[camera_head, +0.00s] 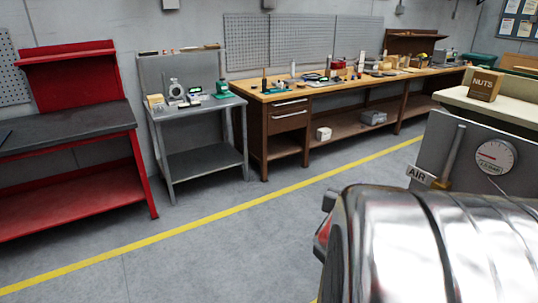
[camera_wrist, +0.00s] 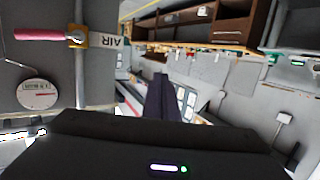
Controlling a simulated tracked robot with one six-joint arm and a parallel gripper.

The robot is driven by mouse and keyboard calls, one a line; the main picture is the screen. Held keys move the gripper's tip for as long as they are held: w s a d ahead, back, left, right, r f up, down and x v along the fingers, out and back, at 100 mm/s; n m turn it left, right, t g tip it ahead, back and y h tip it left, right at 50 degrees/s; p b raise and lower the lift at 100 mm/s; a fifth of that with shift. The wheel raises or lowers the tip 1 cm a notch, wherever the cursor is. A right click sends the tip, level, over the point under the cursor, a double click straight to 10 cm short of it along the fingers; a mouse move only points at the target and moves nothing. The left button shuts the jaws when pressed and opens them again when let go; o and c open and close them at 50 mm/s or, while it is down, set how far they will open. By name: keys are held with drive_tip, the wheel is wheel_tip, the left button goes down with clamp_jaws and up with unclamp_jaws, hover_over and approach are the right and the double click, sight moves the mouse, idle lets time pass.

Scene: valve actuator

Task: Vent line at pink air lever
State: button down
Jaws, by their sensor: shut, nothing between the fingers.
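In the wrist view the pink air lever (camera_wrist: 45,35) points left from a brass valve body (camera_wrist: 78,38). A white AIR label (camera_wrist: 114,42) is right of the valve, and a round gauge (camera_wrist: 38,94) is below the lever. My gripper (camera_wrist: 161,80) shows as dark fingers, shut and empty, to the right of the lever and apart from it. In the head view the brass valve (camera_head: 440,184), AIR label (camera_head: 420,175) and gauge (camera_head: 495,156) show on a grey panel. I cannot make out the pink lever there; my silver arm covers the lower right.
In the head view a NUTS box (camera_head: 483,85) sits on a ledge above the panel. A red bench (camera_head: 75,140), a grey table (camera_head: 195,107) and a long wooden workbench (camera_head: 350,88) line the wall. The grey floor (camera_head: 210,255) with its yellow line is clear.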

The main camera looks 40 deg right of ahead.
drive_tip(key=s+d+m+g+h, duration=0.2)
drive_tip(key=s+d+g, duration=0.2)
drive_tip(key=s, duration=0.5)
drive_tip(key=s+d+m+g+h, duration=0.2)
drive_tip(key=s+d+g, duration=0.2)
drive_tip(key=s, duration=0.5)
drive_tip(key=shift+s+d+m+g, duration=0.2)
drive_tip(key=shift+d+m+g, duration=0.15)
drive_tip(key=shift+d, duration=0.3)
drive_tip(key=shift+d, duration=0.1)
drive_tip(key=s+d+f, duration=0.1)
drive_tip(key=d+f, duration=0.2)
drive_tip(key=d, duration=0.5)
drive_tip(key=shift+d, duration=0.3)
